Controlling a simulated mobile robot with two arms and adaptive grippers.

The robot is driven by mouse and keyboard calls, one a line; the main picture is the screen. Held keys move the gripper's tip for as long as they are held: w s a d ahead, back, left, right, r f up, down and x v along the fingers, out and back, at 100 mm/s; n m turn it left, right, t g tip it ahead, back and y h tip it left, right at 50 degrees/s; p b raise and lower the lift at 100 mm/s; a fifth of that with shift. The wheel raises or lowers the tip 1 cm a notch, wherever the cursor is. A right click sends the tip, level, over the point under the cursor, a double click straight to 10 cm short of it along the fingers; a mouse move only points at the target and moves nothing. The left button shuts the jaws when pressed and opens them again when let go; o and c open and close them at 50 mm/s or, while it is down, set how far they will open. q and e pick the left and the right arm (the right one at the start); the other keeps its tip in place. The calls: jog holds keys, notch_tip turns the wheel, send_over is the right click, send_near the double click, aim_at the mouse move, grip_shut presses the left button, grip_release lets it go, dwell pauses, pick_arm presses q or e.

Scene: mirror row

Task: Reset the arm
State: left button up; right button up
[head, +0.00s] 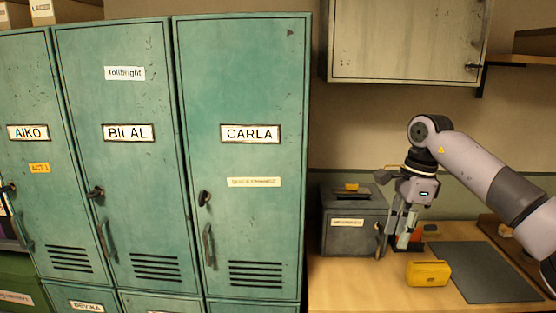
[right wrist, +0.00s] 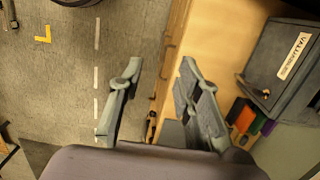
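My right arm comes in from the right in the head view. Its gripper (head: 404,232) points down over the wooden counter, in front of the grey box's right side. In the right wrist view the two fingers of this gripper (right wrist: 165,95) stand wide apart, with nothing between them. My left gripper is in neither view.
A grey lockbox (head: 350,226) stands on the counter (head: 340,286); a yellow case (head: 428,274) lies in front, beside a dark mat (head: 480,270). Teal lockers (head: 245,100) fill the left. A wall cabinet (head: 405,40) hangs above. Coloured items (right wrist: 243,115) stand beside the lockbox.

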jog(key=w+a+f+m+y, duration=0.3)
jog(key=a+f+m+y, duration=0.65)
jog(key=a+f, duration=0.95)
notch_tip(320, 180, down, 19)
jog(key=d+m+t+y, duration=0.1)
jog(key=d+m+t, duration=0.1)
jog(key=m+t, duration=1.2)
jog(key=s+d+f+m+g+h, duration=0.3)
jog(key=s+d+f+m+h, duration=0.25)
jog(key=s+f+m, duration=0.6)
jog(key=s+d+f+m+g+h, duration=0.2)
jog(key=s+d+f+m+h, duration=0.35)
jog(key=s+f, duration=0.85)
jog(key=s+d+f+m+g, duration=0.1)
jog(key=s+f+m+g, duration=0.1)
jog(key=s, duration=0.8)
jog(key=s+d+f+m+g, duration=0.1)
jog(key=s+f+m+g, duration=0.2)
jog(key=s, duration=0.8)
jog(key=s+d+f+m+g, duration=0.1)
jog(key=s+f+m+g, duration=0.2)
jog(key=s, duration=0.7)
notch_tip(320, 180, down, 4)
jog(key=shift+s+f+m+h+b, duration=0.2)
jog(key=shift+m+h+b, duration=0.2)
jog(key=shift+m, duration=0.75)
